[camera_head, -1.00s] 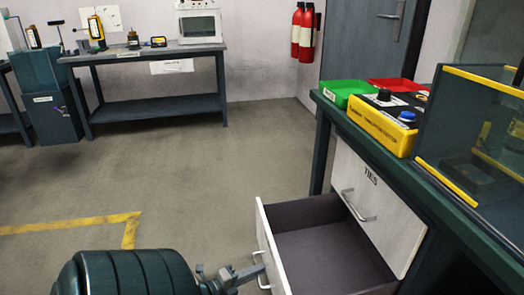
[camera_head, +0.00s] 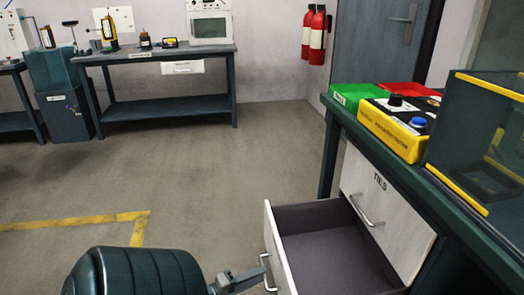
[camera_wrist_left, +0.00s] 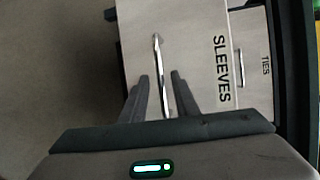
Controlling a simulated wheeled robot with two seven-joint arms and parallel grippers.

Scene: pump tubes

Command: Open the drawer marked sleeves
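The sleeves drawer (camera_head: 276,243) stands pulled out of the bench at lower right in the head view, its dark inside showing and looking empty. Its white front carries the word SLEEVES in the left wrist view (camera_wrist_left: 205,50). A metal bar handle (camera_wrist_left: 158,60) is on that front and also shows in the head view (camera_head: 266,262). My left gripper (camera_wrist_left: 160,82) is at the handle, with one finger on each side of the bar. The fingers are apart, with gaps seen between them and the bar. My right gripper is in neither view.
A closed drawer marked TIES (camera_head: 395,220) is beside the open one. A green bin (camera_head: 352,93), a red bin (camera_head: 415,91), a yellow tester box (camera_head: 392,132) and a clear-walled case (camera_head: 485,150) stand on the bench. The floor on the left is clear.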

